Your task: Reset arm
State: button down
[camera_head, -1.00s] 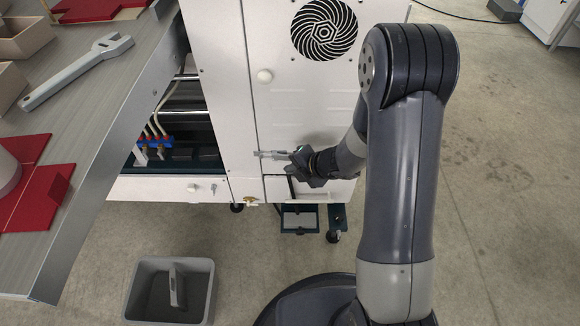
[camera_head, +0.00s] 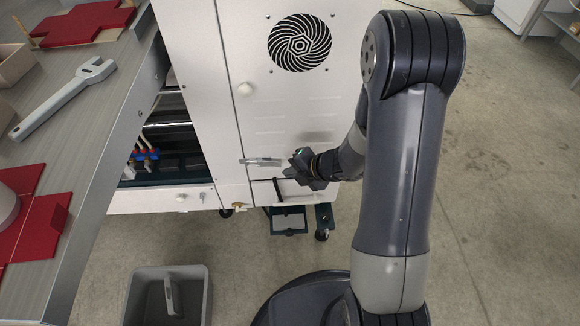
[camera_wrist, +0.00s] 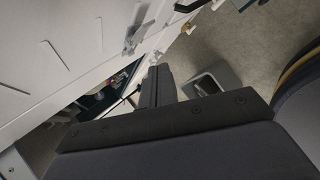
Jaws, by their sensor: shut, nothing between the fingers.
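My gripper (camera_head: 292,170) is in front of the lower part of the white machine cabinet (camera_head: 215,85), just right of a metal latch handle (camera_head: 262,162) on its panel. A small gap shows between the fingertips and the latch. In the wrist view my gripper's dark fingers (camera_wrist: 158,85) are together with nothing between them, and the latch (camera_wrist: 130,40) shows beyond them on the white panel. My arm rises on the right of the head view and hides part of the cabinet's right side.
A grey worktable (camera_head: 95,120) at left holds a grey wrench (camera_head: 62,98), red flat box blanks (camera_head: 38,225) and open boxes. A grey bin (camera_head: 142,285) with a grey object (camera_head: 172,296) stands on the floor. The cabinet has a round fan vent (camera_head: 300,18) and a knob (camera_head: 245,89). Floor at right is clear.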

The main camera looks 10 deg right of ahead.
aim_at(270, 164)
jog(key=b+x, duration=0.4)
jog(key=x, duration=0.4)
jog(key=shift+w, duration=0.45)
jog(key=shift+s+d, duration=0.1)
